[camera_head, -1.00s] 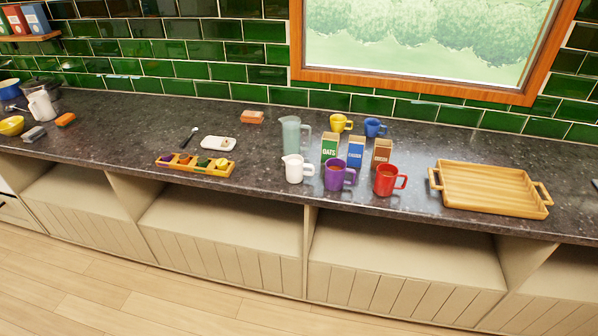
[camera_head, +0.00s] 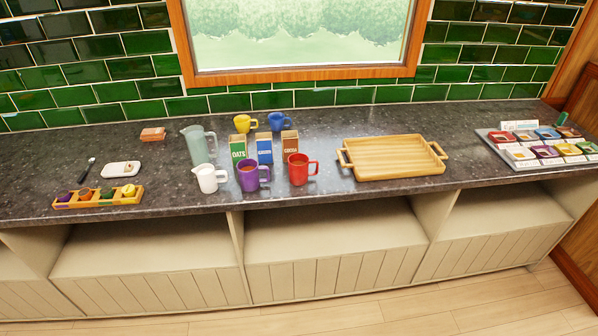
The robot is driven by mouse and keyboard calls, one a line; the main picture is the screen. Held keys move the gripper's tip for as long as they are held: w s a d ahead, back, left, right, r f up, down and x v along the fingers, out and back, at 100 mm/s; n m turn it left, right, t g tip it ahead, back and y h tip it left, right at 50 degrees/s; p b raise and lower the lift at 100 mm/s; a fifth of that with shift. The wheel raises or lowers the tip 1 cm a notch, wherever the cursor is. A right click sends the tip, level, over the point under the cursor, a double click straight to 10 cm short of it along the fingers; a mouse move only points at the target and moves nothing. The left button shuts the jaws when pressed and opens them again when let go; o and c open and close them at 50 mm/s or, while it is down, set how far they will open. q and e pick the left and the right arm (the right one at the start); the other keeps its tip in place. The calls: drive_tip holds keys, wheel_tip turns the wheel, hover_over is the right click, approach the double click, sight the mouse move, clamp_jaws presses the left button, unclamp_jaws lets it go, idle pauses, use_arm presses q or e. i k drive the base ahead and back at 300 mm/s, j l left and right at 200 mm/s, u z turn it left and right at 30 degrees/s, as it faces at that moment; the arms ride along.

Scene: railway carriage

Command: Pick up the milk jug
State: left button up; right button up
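A small white jug (camera_head: 207,179), which looks like the milk jug, stands upright near the front edge of the dark counter (camera_head: 340,206). A purple mug (camera_head: 249,178) stands just to its right. A taller pale grey-green jug (camera_head: 197,147) stands just behind it. The white jug's handle points right, towards the purple mug. Neither of my grippers shows in the head view.
A red mug (camera_head: 298,170), cartons (camera_head: 264,149), a yellow mug (camera_head: 243,123) and a blue mug (camera_head: 280,122) stand close by. A wooden tray (camera_head: 394,173) lies right, an orange rack (camera_head: 68,202) left. Open shelves (camera_head: 335,236) are below.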

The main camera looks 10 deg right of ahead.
sight(211, 179)
drive_tip(key=i+j, duration=0.15)
drive_tip(key=j, duration=0.2)
drive_tip(key=i+j, duration=0.15)
drive_tip(key=j, duration=0.15)
drive_tip(key=i+j, duration=0.15)
drive_tip(key=j, duration=0.2)
drive_tip(key=i+j, duration=0.15)
drive_tip(key=j, duration=0.2)
drive_tip(key=i+j+z, duration=0.1)
drive_tip(key=z, duration=0.25)
drive_tip(key=j+z, duration=0.45)
drive_tip(key=z, duration=0.25)
drive_tip(key=i, duration=0.05)
